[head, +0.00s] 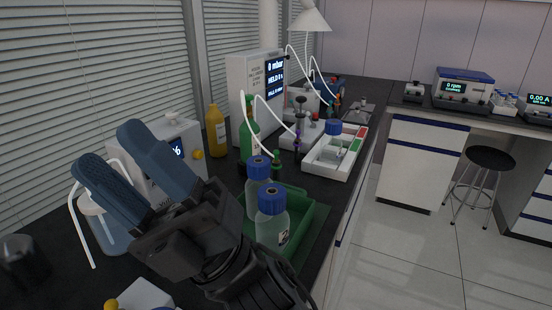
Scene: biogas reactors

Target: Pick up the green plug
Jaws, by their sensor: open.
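A small dark green piece (277,163), which may be the green plug, stands upright behind the blue-capped bottles, its lower part hidden. I cannot tell for sure that it is the plug. My gripper (110,152) is in the left foreground, with its two blue fingers spread apart and nothing between them. It points up and to the left, well apart from the green piece, which is to its right.
Two clear bottles with blue caps (271,221) stand in a green tray (314,218). Behind are a green bottle (250,133), a yellow bottle (215,130), a pressure box (246,84) with white tubes, and a white compartment tray (326,166).

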